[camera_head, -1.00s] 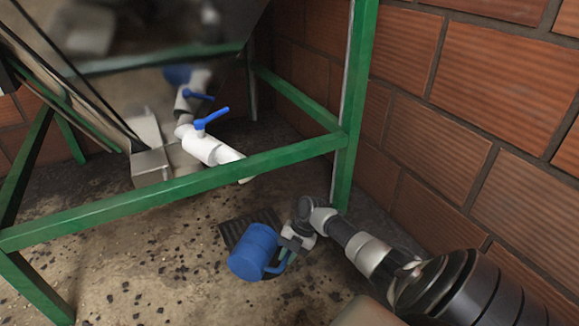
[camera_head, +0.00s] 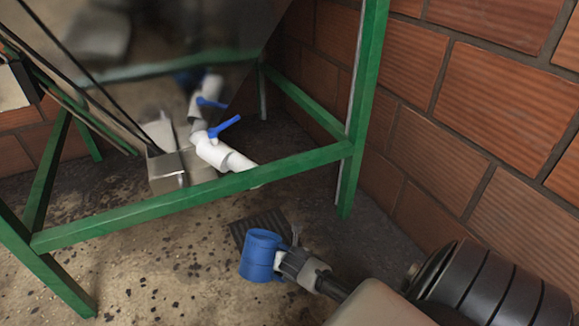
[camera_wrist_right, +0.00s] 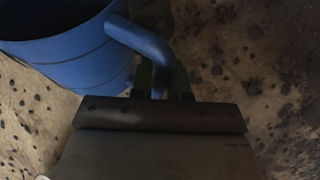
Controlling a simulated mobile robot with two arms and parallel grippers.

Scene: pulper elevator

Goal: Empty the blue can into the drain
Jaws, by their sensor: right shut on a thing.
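The blue can (camera_head: 261,256) is in the lower middle of the head view, a little tilted, just in front of the dark drain grate (camera_head: 246,226) in the floor. The can hides part of the grate. My right gripper (camera_head: 281,262) is shut on the can's handle. In the right wrist view the blue can (camera_wrist_right: 75,55) fills the upper left, and its curved handle runs down between the fingers of the gripper (camera_wrist_right: 160,85). The can's contents cannot be seen. My left gripper is not in view.
A green metal frame (camera_head: 190,202) stands behind the can, with a leg (camera_head: 362,110) right of the drain. White pipes with blue valve handles (camera_head: 213,150) sit behind its bar. A brick wall (camera_head: 480,120) bounds the right. The spotted floor (camera_head: 150,275) at left is open.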

